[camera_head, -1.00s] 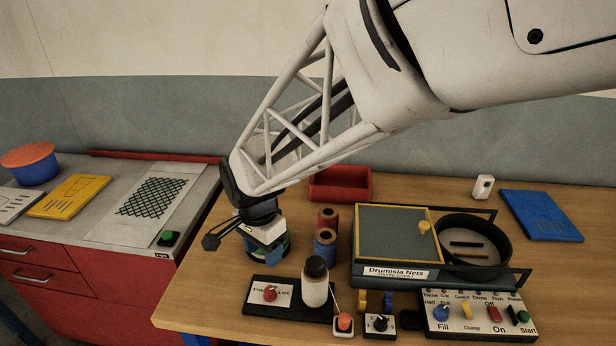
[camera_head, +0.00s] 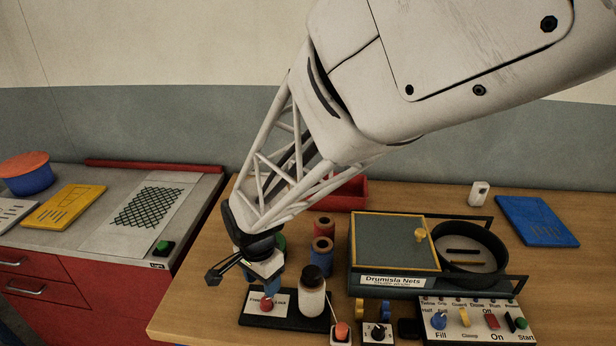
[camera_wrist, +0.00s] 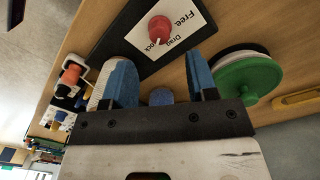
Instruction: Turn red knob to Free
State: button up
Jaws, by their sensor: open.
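The red knob (camera_head: 266,304) sits on a white label plate on a black base (camera_head: 289,322) at the front of the wooden table. In the wrist view the red knob (camera_wrist: 160,29) shows beyond the fingertips, with "Free", "Drag" and a partly covered "ock" printed around it.
A white bottle with a dark cap (camera_head: 312,293) stands on the same base, close to the right of the knob. Spools (camera_head: 322,251) stand behind. A control panel (camera_head: 474,322) and the Drumisla Nets box (camera_head: 383,281) are further right. The green reel (camera_wrist: 240,80) is beside my gripper.

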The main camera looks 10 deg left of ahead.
aim_at(265, 300)
jog(key=shift+f, duration=3.15)
jog(key=shift+c, duration=0.5)
jog(key=c, duration=0.8)
jog(key=shift+c, duration=0.2)
